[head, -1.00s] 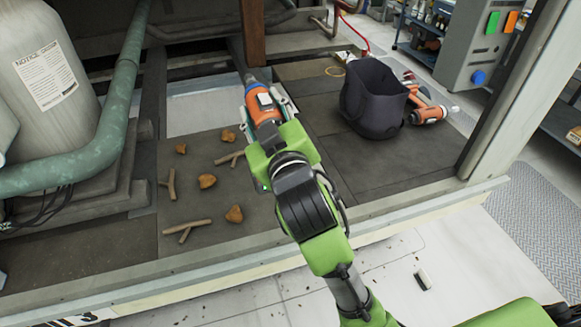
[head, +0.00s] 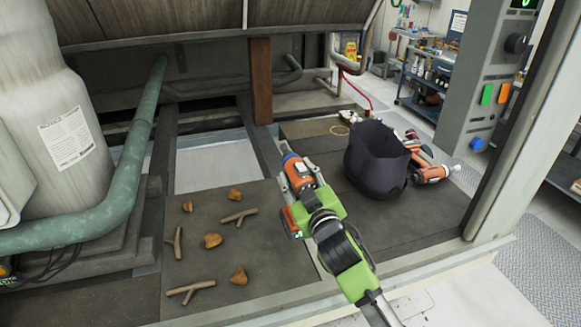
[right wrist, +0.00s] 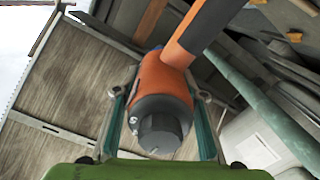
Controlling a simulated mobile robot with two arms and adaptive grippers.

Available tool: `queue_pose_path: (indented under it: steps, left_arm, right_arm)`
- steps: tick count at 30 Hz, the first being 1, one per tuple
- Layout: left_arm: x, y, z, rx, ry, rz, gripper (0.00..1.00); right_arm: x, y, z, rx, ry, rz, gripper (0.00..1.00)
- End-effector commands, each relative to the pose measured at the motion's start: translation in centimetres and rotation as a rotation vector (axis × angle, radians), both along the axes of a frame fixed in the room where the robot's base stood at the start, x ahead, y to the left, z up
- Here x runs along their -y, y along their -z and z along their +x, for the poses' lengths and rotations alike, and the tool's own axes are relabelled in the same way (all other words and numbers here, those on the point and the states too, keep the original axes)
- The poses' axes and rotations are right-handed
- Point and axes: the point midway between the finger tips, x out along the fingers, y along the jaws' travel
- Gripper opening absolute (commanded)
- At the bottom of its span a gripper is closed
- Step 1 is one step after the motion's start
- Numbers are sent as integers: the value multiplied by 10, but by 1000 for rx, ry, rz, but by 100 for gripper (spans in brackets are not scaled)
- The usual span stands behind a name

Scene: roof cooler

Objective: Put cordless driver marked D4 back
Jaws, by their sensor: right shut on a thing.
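My right gripper (head: 301,184) is shut on an orange and grey cordless driver (head: 296,171). It holds the driver above the dark deck, left of the black open-topped bag (head: 372,168). No D4 mark is readable. My left gripper is not in view.
Several brown lumps (head: 212,240) and forked sticks (head: 190,290) lie on the deck at left. Another orange tool (head: 430,174) lies right of the bag. A pale opening (head: 213,165), a brown post (head: 260,80) and a green pipe (head: 130,165) stand beyond. A metal post (head: 515,130) stands at right.

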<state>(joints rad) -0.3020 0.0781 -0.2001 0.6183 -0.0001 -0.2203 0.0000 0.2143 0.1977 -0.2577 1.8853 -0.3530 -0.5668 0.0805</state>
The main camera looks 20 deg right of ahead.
Motion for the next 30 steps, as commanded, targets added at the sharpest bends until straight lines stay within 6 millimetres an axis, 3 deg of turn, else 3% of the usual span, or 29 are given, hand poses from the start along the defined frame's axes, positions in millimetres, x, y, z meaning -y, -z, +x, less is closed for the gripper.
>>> queue_pose_path:
  steps: [6,16,27,28,30]
  left_arm:
    - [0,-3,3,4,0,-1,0]
    - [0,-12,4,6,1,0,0]
    - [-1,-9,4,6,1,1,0]
    - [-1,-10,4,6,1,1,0]
    - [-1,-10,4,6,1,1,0]
  right_arm:
    - [6,4,7,14,-3,0,0]
    - [8,37,9,12,-3,0,0]
    - [8,41,9,14,-4,0,0]
    - [9,47,9,0,-1,0,44]
    - [9,47,9,0,-1,0,56]
